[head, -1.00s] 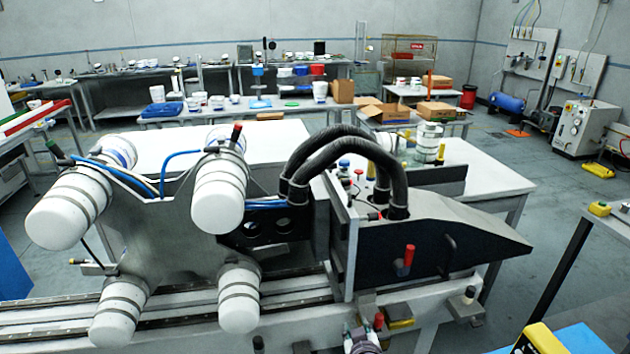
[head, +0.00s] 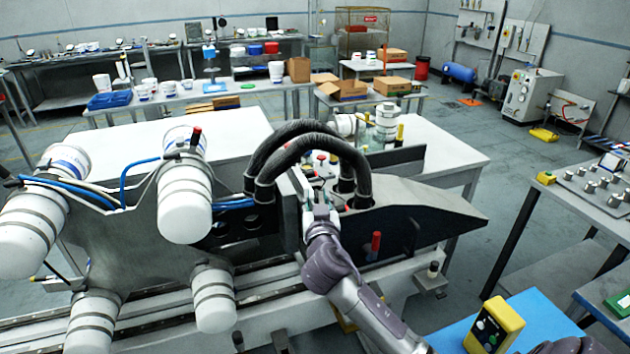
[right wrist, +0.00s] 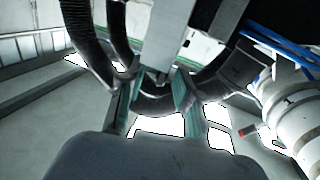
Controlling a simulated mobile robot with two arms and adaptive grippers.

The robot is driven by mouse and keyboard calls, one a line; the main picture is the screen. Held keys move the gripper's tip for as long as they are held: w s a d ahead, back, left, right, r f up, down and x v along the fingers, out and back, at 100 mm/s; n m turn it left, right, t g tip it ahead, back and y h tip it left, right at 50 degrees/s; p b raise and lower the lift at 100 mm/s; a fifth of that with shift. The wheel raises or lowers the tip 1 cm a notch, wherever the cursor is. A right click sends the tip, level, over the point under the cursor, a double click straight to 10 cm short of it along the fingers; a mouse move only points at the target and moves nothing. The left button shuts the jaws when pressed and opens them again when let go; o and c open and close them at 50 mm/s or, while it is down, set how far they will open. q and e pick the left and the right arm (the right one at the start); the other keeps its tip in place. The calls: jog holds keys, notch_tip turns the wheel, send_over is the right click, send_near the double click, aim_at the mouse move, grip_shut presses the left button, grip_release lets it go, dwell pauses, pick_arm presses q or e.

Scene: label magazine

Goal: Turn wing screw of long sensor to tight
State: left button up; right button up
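I cannot pick out the long sensor or its wing screw with certainty. My right gripper (head: 313,194) is at the upright grey plate of the black machine (head: 380,222), just in front of the thick black hoses (head: 300,150). In the right wrist view my right gripper's two teal-padded fingers (right wrist: 154,98) stand apart, with a grey block (right wrist: 165,35) and hoses beyond them. I see nothing clearly clamped between the pads. Small red-topped knobs (head: 321,160) show behind the gripper, partly hidden by it. My left gripper is not in view.
White cylinders (head: 184,205) on a grey bracket stand left of the plate.

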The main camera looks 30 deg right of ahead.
jog(key=shift+p+x, duration=0.5)
jog(key=shift+x, duration=1.65)
jog(key=shift+s, duration=0.1)
jog(key=shift+c, duration=0.3)
grip_shut()
